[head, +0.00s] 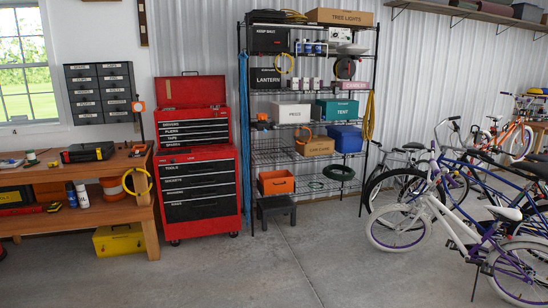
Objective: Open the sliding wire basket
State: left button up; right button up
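A dark wire shelving rack (372,50) stands against the white corrugated wall, right of the red tool chest. In its lower middle, below the white and green boxes, there is a wire tier (272,158) that looks like mostly bare mesh. I cannot tell at this distance whether this tier is the sliding wire basket, or whether the basket is open or shut. Neither of my grippers is in view.
A red tool chest (197,187) stands left of the rack, and a wooden workbench (100,166) is further left. A dark step stool (276,210) is at the rack's front left. Several bicycles (455,210) crowd the right. The concrete floor (270,265) in front is clear.

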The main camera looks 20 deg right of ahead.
aim_at(277, 152)
jog(key=i+z, duration=0.3)
jog(key=i, duration=4.8)
